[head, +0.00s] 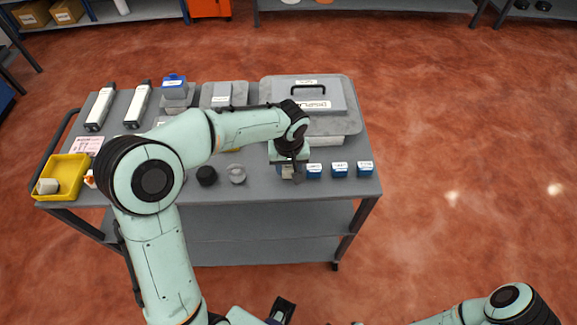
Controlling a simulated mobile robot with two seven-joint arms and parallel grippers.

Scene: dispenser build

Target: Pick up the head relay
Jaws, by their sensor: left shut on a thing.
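My left gripper (289,178) points down at the front of the grey cart. It is shut on a small block (287,172), mostly hidden by the fingers, with a pale part showing. Its label cannot be read, so I cannot tell whether it is the head relay. I cannot tell whether it touches the cart top. Several small blue blocks with white labels stand in a row just right of the gripper: one close by (314,172), a middle one (339,171) and a right one (365,169). Their labels are too small to read. My right gripper is not in view.
A grey case with a black handle (345,124) stands behind the gripper. A black round part (206,176) and a clear round part (237,174) lie to its left. A yellow bin (66,172) is at the cart's left end. Floor to the right is clear.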

